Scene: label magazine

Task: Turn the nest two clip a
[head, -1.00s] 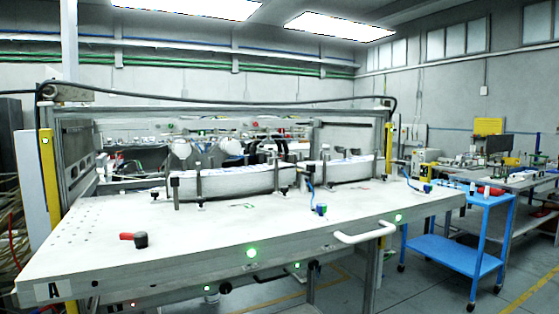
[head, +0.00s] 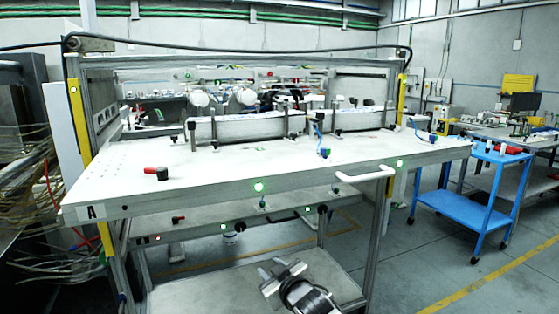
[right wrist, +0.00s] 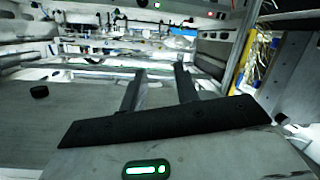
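Two long white magazines lie in fixtures on the bench top, a left one (head: 247,127) and a right one (head: 362,119). Small dark upright clips stand around them, such as one at the left end of the left magazine (head: 191,133). I cannot tell which clip is nest two clip a. My right gripper (head: 281,270) is low in front of the bench, over the lower shelf and away from the clips. Its two fingers stand apart with nothing between them; it also shows in the right wrist view (right wrist: 160,84). My left gripper is not in view.
The bench top (head: 120,190) has a red-handled knob (head: 156,173), a blue fitting (head: 323,152) and a white front handle (head: 364,175). A lower shelf (head: 200,292) lies beneath. A blue cart (head: 460,205) stands right, with open floor before it.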

